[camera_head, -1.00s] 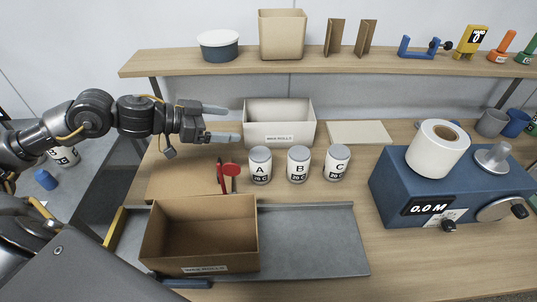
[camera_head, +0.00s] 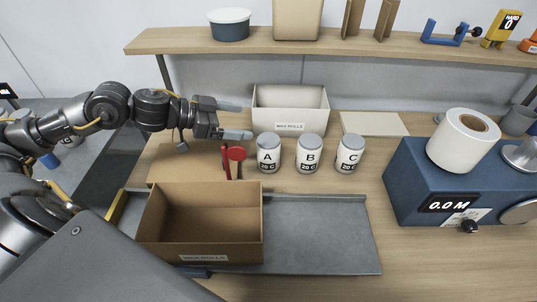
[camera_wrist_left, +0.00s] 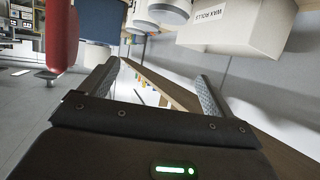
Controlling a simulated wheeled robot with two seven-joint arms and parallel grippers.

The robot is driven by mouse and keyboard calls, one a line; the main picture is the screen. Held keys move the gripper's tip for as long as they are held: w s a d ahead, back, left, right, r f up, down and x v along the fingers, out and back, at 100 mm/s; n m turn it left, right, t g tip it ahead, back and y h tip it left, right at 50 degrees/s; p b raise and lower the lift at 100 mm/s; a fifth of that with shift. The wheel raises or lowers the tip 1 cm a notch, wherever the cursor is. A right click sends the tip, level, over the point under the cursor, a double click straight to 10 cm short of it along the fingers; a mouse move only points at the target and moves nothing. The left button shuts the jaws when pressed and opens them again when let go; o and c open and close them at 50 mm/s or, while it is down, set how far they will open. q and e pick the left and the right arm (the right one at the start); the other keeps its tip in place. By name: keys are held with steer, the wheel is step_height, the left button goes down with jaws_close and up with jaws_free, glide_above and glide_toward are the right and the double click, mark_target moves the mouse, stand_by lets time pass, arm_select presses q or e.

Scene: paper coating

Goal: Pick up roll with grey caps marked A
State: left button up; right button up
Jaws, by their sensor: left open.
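The roll marked A (camera_head: 268,154) is a white cylinder with a grey cap and a "20 C" label. It stands upright on the table, leftmost in a row with rolls B (camera_head: 309,155) and C (camera_head: 349,154). My left gripper (camera_head: 243,120) is open and empty, its fingers pointing right, above and to the left of roll A. In the left wrist view its two fingers (camera_wrist_left: 155,85) are spread with nothing between them. White cylinders with grey ends (camera_wrist_left: 165,12) show at the top of that view, their letters not readable. My right gripper is not in view.
A red-handled tool (camera_head: 234,158) stands just left of roll A. A white box labelled wax rolls (camera_head: 289,127) is behind the rolls. An open cardboard box (camera_head: 150,225) is in front. A blue machine with a white roll (camera_head: 405,190) stands at right. A shelf (camera_head: 290,44) runs above.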

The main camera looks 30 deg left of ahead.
arm_select(q)
glide_toward(263, 140)
steer(key=x, duration=0.3)
steer(key=shift+w+d+f, duration=0.15)
steer(key=shift+d+f, duration=0.1)
steer(key=shift+f, duration=0.15)
steer(key=shift+p+x, duration=0.7)
steer(key=shift+x, duration=2.65)
steer(key=shift+c, duration=0.2)
steer(key=c, duration=1.4)
